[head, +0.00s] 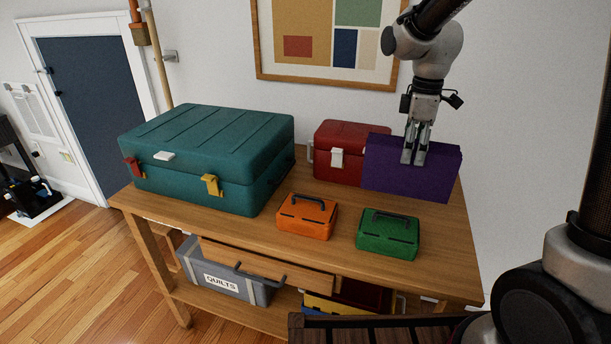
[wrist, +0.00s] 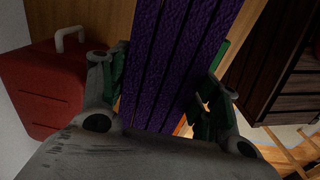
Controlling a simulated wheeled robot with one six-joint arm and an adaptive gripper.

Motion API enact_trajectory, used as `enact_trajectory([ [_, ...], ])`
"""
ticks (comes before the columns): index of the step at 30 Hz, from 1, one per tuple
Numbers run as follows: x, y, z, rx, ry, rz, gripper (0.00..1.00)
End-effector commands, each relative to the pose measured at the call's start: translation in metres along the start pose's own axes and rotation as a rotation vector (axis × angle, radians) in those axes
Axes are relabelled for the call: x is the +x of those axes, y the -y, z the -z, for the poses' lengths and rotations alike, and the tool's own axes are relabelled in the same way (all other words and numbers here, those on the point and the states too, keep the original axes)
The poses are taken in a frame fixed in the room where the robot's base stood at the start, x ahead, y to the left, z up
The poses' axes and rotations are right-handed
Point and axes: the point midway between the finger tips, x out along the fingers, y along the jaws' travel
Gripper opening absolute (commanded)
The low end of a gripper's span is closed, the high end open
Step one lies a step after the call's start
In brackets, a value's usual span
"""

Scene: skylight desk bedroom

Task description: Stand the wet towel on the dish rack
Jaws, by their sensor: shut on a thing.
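The towel is a purple, thick folded block (head: 385,168) at the back right of the table, beside the red box. In the wrist view its rough purple layers (wrist: 180,55) run between my fingers. My gripper (head: 414,160) points down from above and is shut on the towel, one finger on its near face. The towel is upright on its long edge; whether its bottom touches the tabletop I cannot tell. I cannot make out a dish rack in either view.
A large teal case (head: 210,160) fills the table's left. A red box (head: 343,140) is at the back. Small orange (head: 306,217) and green (head: 388,234) boxes sit in front. Bare wooden tabletop (head: 440,265) shows at right. A dark slatted surface (head: 390,330) is at the bottom.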

Motion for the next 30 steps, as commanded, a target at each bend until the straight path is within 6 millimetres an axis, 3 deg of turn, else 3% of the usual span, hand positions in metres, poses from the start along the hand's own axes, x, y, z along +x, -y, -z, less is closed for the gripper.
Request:
enact_trajectory([
  [5,0.003,0.000,0.000,0.000,0.001,0.001,0.17],
  [15,0.059,0.000,0.000,0.000,0.001,0.002,0.17],
  [25,0.097,0.000,0.000,0.000,0.002,0.002,0.17],
  [30,0.100,0.000,0.000,0.000,0.000,0.000,0.17],
])
